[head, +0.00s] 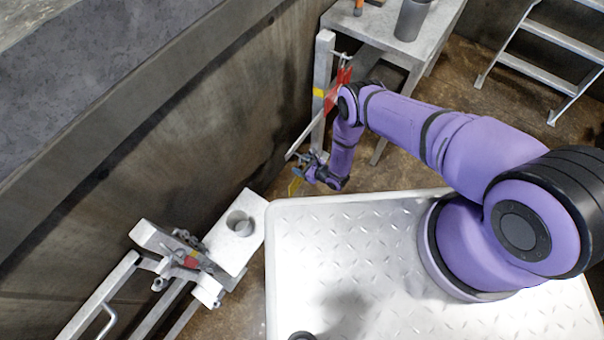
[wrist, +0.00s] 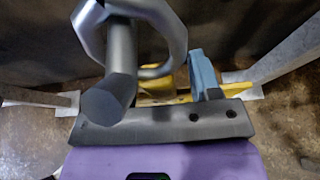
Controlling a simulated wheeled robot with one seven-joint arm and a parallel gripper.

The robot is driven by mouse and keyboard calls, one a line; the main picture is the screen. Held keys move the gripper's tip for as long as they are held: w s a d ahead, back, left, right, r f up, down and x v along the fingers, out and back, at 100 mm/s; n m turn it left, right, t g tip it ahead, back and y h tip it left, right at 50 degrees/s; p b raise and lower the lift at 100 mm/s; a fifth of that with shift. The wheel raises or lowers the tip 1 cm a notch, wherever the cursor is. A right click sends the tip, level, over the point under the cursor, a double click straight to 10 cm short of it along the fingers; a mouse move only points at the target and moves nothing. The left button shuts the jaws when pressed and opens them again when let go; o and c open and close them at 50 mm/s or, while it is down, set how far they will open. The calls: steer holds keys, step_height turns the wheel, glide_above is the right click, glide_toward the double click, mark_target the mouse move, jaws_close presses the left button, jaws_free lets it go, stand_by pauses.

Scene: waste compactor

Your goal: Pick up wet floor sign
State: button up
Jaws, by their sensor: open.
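A small yellow piece (head: 295,186), apparently the wet floor sign, shows low beside the dark wall in the head view, mostly hidden by my gripper. Yellow parts also show in the wrist view (wrist: 238,88), behind the dark gripper body and a blue-grey finger. My gripper (head: 307,170) is open, reaching down next to the yellow piece. I cannot tell whether the sign lies between the fingers or touches them. A grey rod and ring block the upper left of the wrist view.
A metal table (head: 440,22) with a grey cup (head: 411,20) stands at the back. A grey post (head: 322,85) rises close behind my gripper. A step ladder (head: 550,45) stands at the right. A metal frame (head: 225,240) stands lower left by the wall (head: 190,120).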

steer(key=shift+c, duration=0.2)
jaws_close()
steer(key=shift+r, duration=0.2)
